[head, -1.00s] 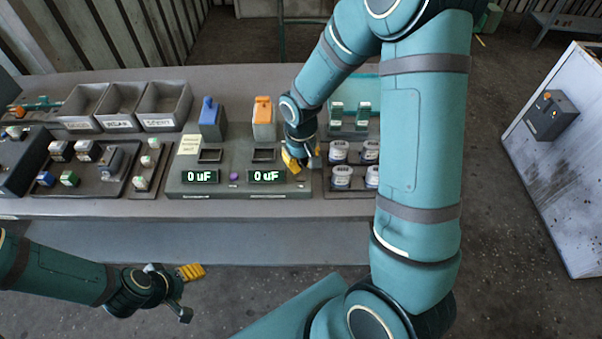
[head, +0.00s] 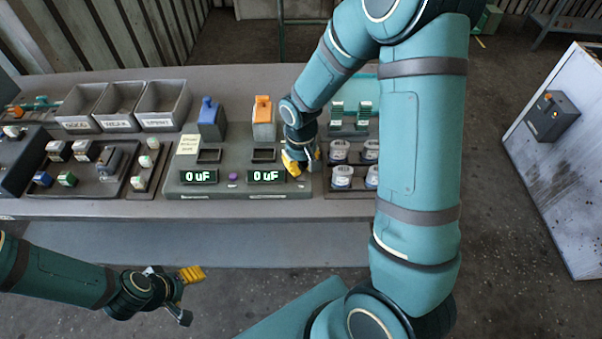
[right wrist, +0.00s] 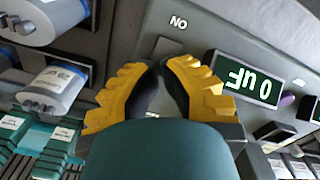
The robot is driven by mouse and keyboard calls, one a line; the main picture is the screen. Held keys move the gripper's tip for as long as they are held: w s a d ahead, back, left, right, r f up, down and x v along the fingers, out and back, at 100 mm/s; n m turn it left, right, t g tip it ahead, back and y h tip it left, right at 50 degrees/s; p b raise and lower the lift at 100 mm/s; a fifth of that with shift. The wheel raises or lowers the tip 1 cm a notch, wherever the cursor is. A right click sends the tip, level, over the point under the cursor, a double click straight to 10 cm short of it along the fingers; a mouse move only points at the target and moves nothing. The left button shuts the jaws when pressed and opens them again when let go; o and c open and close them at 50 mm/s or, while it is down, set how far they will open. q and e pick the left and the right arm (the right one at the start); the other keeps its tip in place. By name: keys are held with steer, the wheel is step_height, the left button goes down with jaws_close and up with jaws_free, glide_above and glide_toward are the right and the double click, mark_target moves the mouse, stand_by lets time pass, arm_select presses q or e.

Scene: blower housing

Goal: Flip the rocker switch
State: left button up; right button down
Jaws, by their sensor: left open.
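A grey tester box (head: 215,186) on the bench bears two displays, both reading 0 uF. In the right wrist view, the right display (right wrist: 255,85) and an upside-down ON label show on its panel. A small dark grey piece (right wrist: 167,47) below that label may be the rocker switch; the fingertips partly cover the area, and its position cannot be read. My right gripper (head: 293,170) is at the right end of the box, fingertips close to the panel; in the wrist view its yellow fingers (right wrist: 160,70) are together, empty. My left gripper (head: 194,296) is open and empty, in front of the bench.
A blue-topped part (head: 209,118) and an orange-topped part (head: 263,118) stand behind the box. White-topped capacitors (head: 342,176) sit close on the right. Grey bins (head: 163,103) stand at the back left.

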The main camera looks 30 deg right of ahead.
steer(key=shift+f+b, duration=0.35)
steer(key=shift+f, duration=0.05)
steer(key=shift+r, duration=0.1)
steer(key=shift+r+p, duration=2.6)
steer(key=shift+r, duration=0.85)
steer(key=shift+f, duration=0.1)
